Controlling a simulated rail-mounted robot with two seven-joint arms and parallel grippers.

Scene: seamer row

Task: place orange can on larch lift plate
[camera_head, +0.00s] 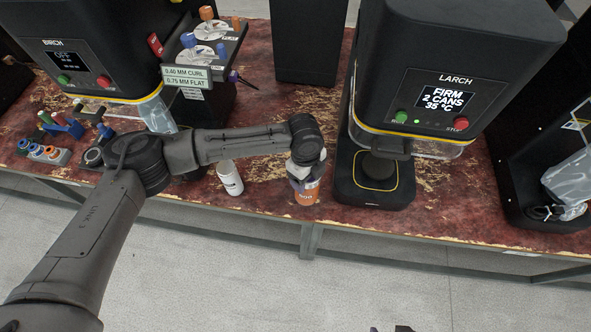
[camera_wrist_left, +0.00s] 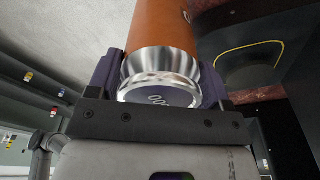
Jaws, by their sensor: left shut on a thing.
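The orange can (camera_head: 307,194) is held in my left gripper (camera_head: 304,181), just left of the Larch machine's base. In the left wrist view the can (camera_wrist_left: 160,40) lies between the two purple fingers, its silver end toward the camera. My left gripper (camera_wrist_left: 155,85) is shut on it. The Larch lift plate (camera_head: 378,172) is a round dark disc on the base under the Larch machine (camera_head: 455,85), and nothing stands on it. I cannot tell whether the can touches the table. My right gripper is not clearly seen; a small dark part shows at the bottom edge.
A white can (camera_head: 230,178) stands on the red worn table (camera_head: 268,200) left of my gripper. The Larch machine's clear guard (camera_head: 410,145) hangs above the lift plate. The Birch machine (camera_head: 85,45) and small coloured parts are at the left.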

